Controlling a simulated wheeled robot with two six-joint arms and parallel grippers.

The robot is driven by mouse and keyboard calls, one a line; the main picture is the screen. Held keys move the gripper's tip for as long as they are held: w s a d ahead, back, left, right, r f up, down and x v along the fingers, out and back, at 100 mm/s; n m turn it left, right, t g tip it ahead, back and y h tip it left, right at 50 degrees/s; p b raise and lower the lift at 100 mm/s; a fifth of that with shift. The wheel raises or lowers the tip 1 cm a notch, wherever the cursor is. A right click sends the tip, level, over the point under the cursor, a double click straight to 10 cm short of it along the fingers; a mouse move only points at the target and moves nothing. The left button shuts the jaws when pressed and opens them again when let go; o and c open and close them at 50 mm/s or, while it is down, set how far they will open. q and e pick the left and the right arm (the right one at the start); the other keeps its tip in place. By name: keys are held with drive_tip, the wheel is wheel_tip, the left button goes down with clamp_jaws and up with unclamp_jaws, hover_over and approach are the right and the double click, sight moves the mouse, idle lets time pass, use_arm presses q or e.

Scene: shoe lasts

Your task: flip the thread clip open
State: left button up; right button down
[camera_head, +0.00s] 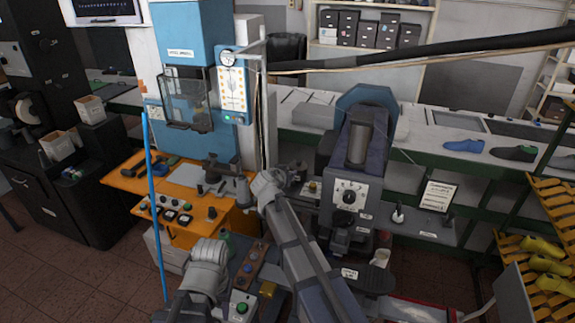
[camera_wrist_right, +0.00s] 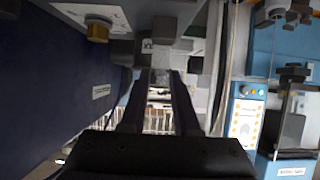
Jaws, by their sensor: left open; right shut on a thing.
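My right arm reaches up from the bottom middle in the head view, its wrist beside the left side of the dark blue machine (camera_head: 362,150). My right gripper (camera_wrist_right: 160,85) shows in the right wrist view, shut on a small grey piece at its fingertips; the fingers hide most of it. I cannot tell whether this piece is the thread clip, or whether a clip is open. A grey block (camera_wrist_right: 150,48) is just beyond the fingertips. My left arm shows at the bottom left of the head view; I cannot make out its fingers.
A blue machine (camera_head: 195,35) stands over an orange bench (camera_head: 128,172) at left. Blue and dark shoe lasts (camera_head: 463,146) lie on the back bench.

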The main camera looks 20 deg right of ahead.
drive_tip(key=shift+w+d+r+g+y+p, duration=0.2)
drive_tip(key=shift+w+r+g+y+p, duration=0.3)
drive_tip(key=shift+p, duration=0.55)
drive_tip(key=shift+s+f+g+p, duration=0.1)
drive_tip(key=shift+f+g+p, duration=0.15)
drive_tip(key=shift+g+p, duration=0.1)
drive_tip(key=c, duration=0.8)
unclamp_jaws()
drive_tip(key=shift+d+f, duration=0.1)
drive_tip(key=shift+c, duration=0.2)
